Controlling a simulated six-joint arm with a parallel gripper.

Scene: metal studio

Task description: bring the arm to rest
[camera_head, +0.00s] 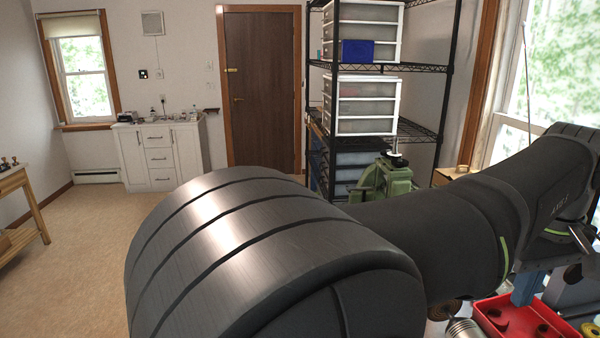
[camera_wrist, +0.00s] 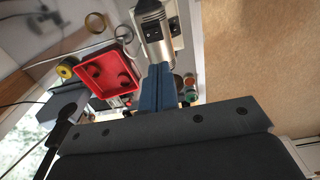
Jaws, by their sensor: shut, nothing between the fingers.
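My gripper (camera_wrist: 165,133) shows in the wrist view as a wide dark bar with screws across the lower part of the picture. It is shut, with nothing held in it.
A red tray (camera_head: 518,318) with round parts lies at the lower right; it also shows in the wrist view (camera_wrist: 106,73). A green machine (camera_head: 385,178) and shelf rack (camera_head: 440,100) stand behind my arm. Floor at left is open.

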